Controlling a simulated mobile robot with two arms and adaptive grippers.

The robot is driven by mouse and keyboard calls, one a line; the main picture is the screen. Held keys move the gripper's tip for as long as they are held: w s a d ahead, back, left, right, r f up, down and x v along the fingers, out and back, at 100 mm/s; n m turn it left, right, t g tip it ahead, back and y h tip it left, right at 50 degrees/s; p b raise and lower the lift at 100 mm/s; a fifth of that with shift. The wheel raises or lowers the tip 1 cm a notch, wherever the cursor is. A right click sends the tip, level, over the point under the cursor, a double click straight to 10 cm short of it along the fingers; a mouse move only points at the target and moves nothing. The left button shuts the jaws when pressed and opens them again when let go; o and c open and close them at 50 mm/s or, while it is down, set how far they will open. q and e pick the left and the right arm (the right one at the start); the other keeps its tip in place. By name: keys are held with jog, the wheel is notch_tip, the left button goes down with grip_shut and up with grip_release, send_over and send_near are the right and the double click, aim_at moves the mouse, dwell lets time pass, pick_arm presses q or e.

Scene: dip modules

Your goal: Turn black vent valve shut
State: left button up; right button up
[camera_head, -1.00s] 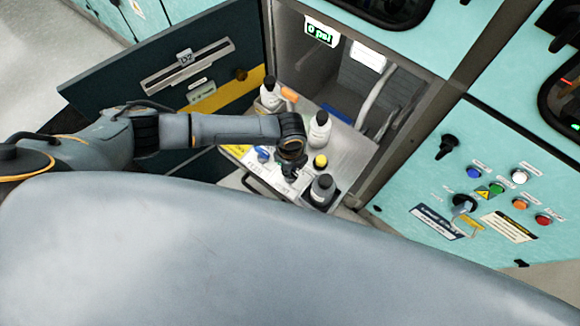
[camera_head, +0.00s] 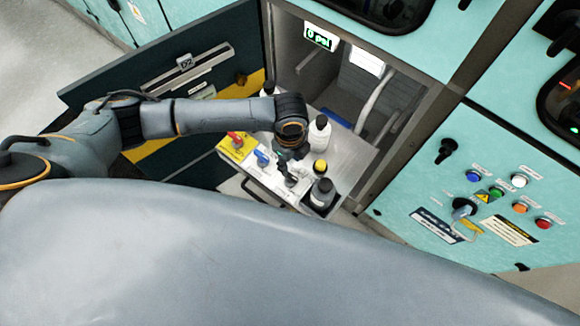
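A row of small valves sits on the pull-out tray (camera_head: 270,185) in front of the open cabinet. The red valve (camera_head: 236,139) is on a yellow patch, and the blue valve (camera_head: 262,158) is to its right. A small black handle (camera_head: 287,173), apparently the black vent valve, stands farther right, partly hidden by my gripper. Its exact angle is too small to tell. My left gripper (camera_head: 288,157) points down just above or at this handle. Its dark fingers merge with the handle, so contact and opening cannot be told. My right gripper is not in view.
White bottles (camera_head: 319,132) stand at the back of the tray; a dark-capped bottle (camera_head: 322,191) and a yellow cap (camera_head: 320,166) are at right. The open dark door (camera_head: 180,75) is at left, a button panel (camera_head: 490,205) at right.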

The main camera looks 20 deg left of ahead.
pick_arm(q)
jog(key=shift+r, duration=1.8)
